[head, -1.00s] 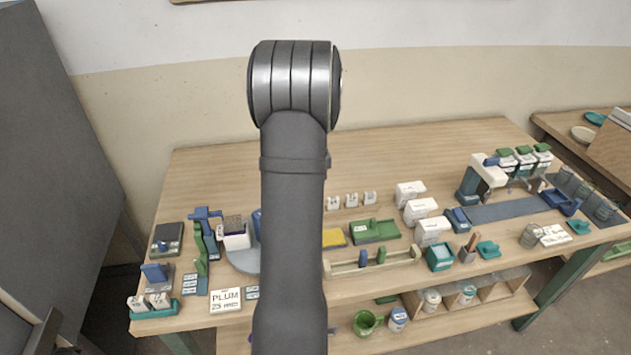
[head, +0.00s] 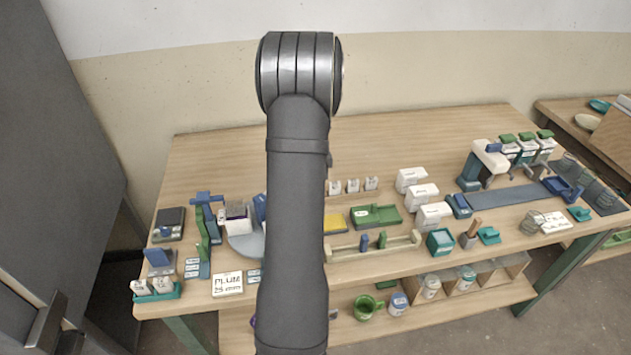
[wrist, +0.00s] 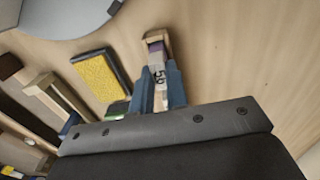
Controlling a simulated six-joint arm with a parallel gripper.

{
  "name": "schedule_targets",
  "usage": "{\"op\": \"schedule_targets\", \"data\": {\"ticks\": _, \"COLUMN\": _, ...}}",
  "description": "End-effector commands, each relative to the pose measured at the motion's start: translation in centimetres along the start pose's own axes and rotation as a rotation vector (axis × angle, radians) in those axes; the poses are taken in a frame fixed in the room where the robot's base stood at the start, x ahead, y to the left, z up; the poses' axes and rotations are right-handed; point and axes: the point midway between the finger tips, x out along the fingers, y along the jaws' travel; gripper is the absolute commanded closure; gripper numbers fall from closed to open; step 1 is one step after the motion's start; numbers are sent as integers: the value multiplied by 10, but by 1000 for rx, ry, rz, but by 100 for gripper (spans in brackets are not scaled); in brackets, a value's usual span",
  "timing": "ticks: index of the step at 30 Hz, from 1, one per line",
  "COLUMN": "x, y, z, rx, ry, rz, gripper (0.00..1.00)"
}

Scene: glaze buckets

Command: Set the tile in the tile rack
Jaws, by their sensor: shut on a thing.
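My gripper (wrist: 159,92) shows in the wrist view with its two blue-grey fingers shut on a narrow thing, apparently the tile (wrist: 157,55). It has a brown end, a purple band and a pale part marked with dark figures. In the head view the gripper and tile are hidden behind my arm. A long pale wooden rack (head: 400,242), apparently the tile rack, lies near the bench's front edge, with blue and green pieces standing at it. Part of what looks like this rack (wrist: 43,88) lies left of my gripper in the wrist view.
A yellow sponge-like pad (wrist: 95,76) lies left of the gripper; a grey disc (wrist: 68,14) is beyond. In the head view a green tray (head: 376,216) and white boxes (head: 422,195) stand behind and right of the rack. The back of the bench (head: 400,138) is clear.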

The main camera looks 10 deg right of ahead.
Motion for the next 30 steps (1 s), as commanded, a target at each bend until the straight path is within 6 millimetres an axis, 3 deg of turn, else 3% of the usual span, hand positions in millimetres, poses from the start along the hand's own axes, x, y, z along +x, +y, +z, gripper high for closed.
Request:
{"op": "schedule_targets", "data": {"ticks": 24, "x": 6, "y": 0, "z": 0, "rx": 0, "ry": 0, "rz": 0, "gripper": 100}}
{"op": "schedule_targets", "data": {"ticks": 25, "x": 6, "y": 0, "z": 0, "rx": 0, "ry": 0, "rz": 0, "gripper": 82}}
{"op": "schedule_targets", "data": {"ticks": 27, "x": 6, "y": 0, "z": 0, "rx": 0, "ry": 0, "rz": 0, "gripper": 68}}
{"op": "schedule_targets", "data": {"ticks": 28, "x": 6, "y": 0, "z": 0, "rx": 0, "ry": 0, "rz": 0, "gripper": 63}}
{"op": "schedule_targets", "data": {"ticks": 30, "x": 6, "y": 0, "z": 0, "rx": 0, "ry": 0, "rz": 0, "gripper": 61}}
